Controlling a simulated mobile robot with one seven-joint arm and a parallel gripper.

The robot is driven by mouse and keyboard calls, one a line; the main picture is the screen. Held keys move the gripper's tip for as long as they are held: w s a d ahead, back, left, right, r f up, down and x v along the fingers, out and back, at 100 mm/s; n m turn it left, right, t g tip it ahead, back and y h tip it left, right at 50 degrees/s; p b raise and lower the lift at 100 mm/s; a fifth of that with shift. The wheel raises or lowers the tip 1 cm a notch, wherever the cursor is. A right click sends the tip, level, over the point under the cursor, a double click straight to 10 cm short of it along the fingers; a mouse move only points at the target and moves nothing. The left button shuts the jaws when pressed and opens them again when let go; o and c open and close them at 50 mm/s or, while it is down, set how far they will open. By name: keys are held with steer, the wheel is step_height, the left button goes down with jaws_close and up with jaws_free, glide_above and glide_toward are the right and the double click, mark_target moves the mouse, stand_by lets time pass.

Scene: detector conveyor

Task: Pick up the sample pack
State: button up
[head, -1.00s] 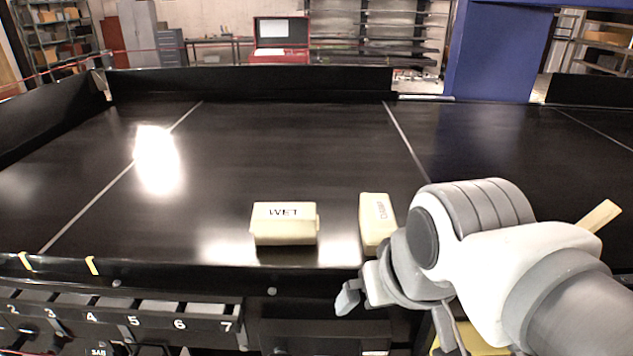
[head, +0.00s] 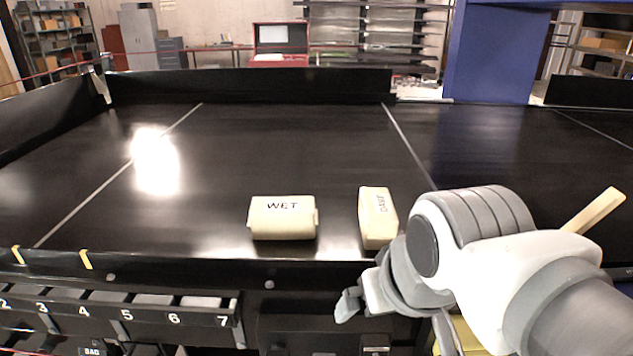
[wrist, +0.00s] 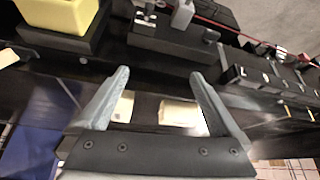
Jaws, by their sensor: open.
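Two cream packs lie on the black conveyor near its front edge. One, marked WET (head: 283,218), is left of centre. The other (head: 377,218) stands to its right, turned end-on, and its lettering is hard to read. I cannot tell which is the sample pack. My gripper (head: 360,303) is open and empty in front of the conveyor edge, below and close to the right pack. In the wrist view, the two fingers of my gripper (wrist: 160,74) spread apart with nothing gripped. Both packs show beyond them, the WET pack (wrist: 181,112) and the other pack (wrist: 123,106), partly cut off.
The conveyor's raised front edge (head: 180,272) lies between my gripper and the packs. Numbered slots (head: 125,308) sit below at left. A yellow container (wrist: 60,12) shows in the wrist view. A cream bar (head: 597,212) sticks up behind my arm. The conveyor's middle is clear.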

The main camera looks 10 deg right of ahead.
steer(key=shift+r, duration=0.1)
step_height(320, 180, up, 9)
steer(key=m+h+b, duration=0.1)
steer(key=m+b, duration=0.1)
glide_above(379, 207)
steer(key=s+a, duration=0.1)
steer(key=s, duration=0.6)
steer(key=x, duration=1.2)
steer(key=shift+w+r+p, duration=0.1)
steer(key=shift+w+p, duration=0.2)
steer(key=shift+p, duration=0.05)
steer(key=shift+p+x, duration=0.5)
steer(key=shift+x, duration=2.2)
steer(key=shift+s, duration=0.1)
steer(key=shift+f+b, duration=0.3)
